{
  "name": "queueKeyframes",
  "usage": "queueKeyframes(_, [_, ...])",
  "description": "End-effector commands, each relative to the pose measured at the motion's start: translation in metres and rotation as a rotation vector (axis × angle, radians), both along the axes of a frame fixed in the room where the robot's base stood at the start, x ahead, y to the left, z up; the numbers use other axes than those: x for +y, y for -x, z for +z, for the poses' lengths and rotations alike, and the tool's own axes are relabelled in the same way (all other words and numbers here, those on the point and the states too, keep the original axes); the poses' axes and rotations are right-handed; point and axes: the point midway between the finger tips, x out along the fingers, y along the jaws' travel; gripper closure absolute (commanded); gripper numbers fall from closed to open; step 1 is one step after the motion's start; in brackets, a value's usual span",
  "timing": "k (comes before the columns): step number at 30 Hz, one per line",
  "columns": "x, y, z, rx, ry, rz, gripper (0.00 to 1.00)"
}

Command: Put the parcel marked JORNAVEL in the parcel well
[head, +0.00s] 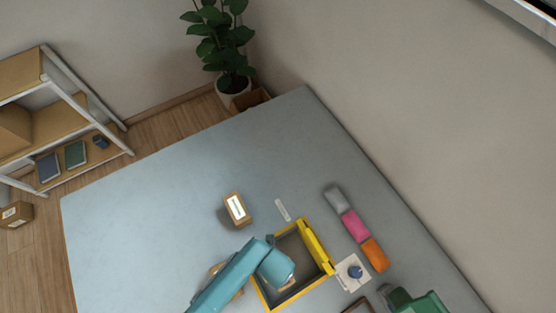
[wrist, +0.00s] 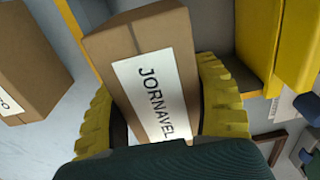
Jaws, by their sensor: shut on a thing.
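The parcel marked JORNAVEL (wrist: 154,62) is a brown box with a white label, its printed name readable in the wrist view. My gripper (wrist: 160,108) is shut on it, with a yellow ridged finger on each side. The parcel well (head: 262,294) is a grey-floored box with yellow edges in the head view. My gripper and the held parcel are over or within its outline; I cannot tell how high the parcel is. In the head view my teal arm hides part of the well and most of the held parcel.
Another labelled parcel (head: 236,208) stands on the table (head: 150,220) behind the well. A further parcel (head: 217,268) is partly hidden by my arm. Grey, pink (head: 355,226) and orange (head: 375,254) blocks lie to the right. The table's left side is clear.

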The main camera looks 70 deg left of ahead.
Motion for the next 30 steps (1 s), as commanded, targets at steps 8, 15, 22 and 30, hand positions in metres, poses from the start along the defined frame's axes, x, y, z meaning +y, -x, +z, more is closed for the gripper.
queueKeyframes(8, [-0.001, 0.001, -0.038, 0.002, 0.001, 0.0, 0.76])
queueKeyframes(15, [0.0, 0.0, -0.069, 0.0, 0.0, 0.0, 0.76])
queueKeyframes(22, [0.0, 0.0, -0.1, 0.001, 0.0, 0.0, 0.76])
queueKeyframes(30, [0.0, 0.0, -0.135, 0.0, 0.0, 0.0, 0.76])
